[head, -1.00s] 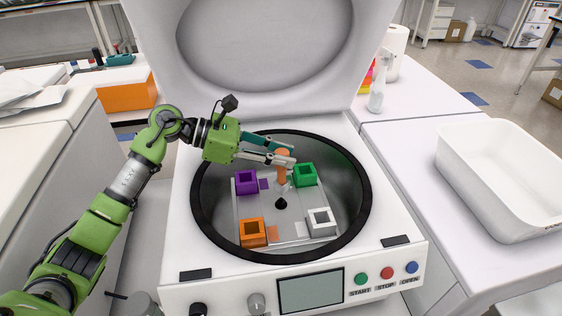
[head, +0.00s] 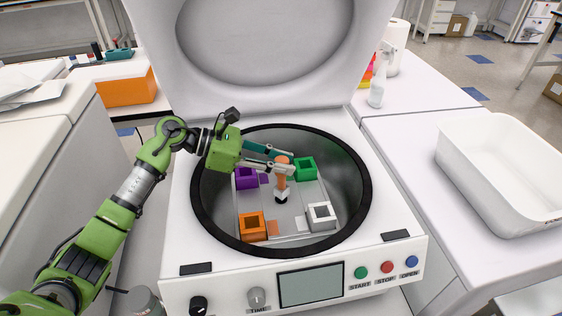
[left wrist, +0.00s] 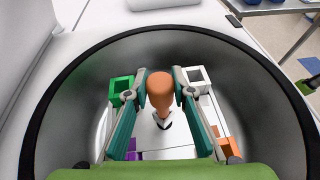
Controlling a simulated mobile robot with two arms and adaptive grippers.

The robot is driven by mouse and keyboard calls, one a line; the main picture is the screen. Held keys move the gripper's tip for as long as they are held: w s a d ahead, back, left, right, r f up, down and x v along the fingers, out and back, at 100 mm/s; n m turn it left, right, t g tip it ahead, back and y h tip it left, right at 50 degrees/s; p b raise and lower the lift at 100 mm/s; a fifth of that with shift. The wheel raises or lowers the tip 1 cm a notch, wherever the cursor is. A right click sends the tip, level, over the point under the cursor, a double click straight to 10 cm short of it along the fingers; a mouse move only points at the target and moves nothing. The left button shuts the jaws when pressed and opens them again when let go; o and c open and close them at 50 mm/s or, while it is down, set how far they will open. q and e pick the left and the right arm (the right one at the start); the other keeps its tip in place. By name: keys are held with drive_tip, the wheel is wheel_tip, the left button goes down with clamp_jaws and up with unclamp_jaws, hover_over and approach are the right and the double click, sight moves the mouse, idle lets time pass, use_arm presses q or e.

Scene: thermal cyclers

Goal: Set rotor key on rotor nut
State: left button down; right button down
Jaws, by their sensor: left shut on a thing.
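The rotor key (head: 282,175) has an orange handle and a pale lower end. My left gripper (head: 287,167) is shut on its handle and holds it roughly upright over the middle of the rotor plate (head: 262,202) in the open centrifuge. The black rotor nut (head: 281,201) shows just under the key's lower end. I cannot tell whether they touch. In the left wrist view the key's handle (left wrist: 160,92) is between the two fingers, and its lower end covers most of the nut.
Purple (head: 246,179), green (head: 305,169), orange (head: 251,225) and white (head: 321,217) square holders surround the key on the plate. The dark bowl rim (head: 364,190) encircles it, with the raised lid (head: 270,85) behind. A white tray (head: 490,205) stands right.

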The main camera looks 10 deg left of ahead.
use_arm(q)
drive_tip(key=c, duration=1.7)
unclamp_jaws()
drive_tip(key=shift+r+p, duration=0.6)
drive_tip(key=shift+p, duration=0.2)
drive_tip(key=shift+a+r, duration=0.15)
drive_tip(key=shift+a, duration=0.1)
drive_tip(key=b+v, duration=0.2)
drive_tip(key=v, duration=0.5)
drive_tip(key=shift+s, duration=0.1)
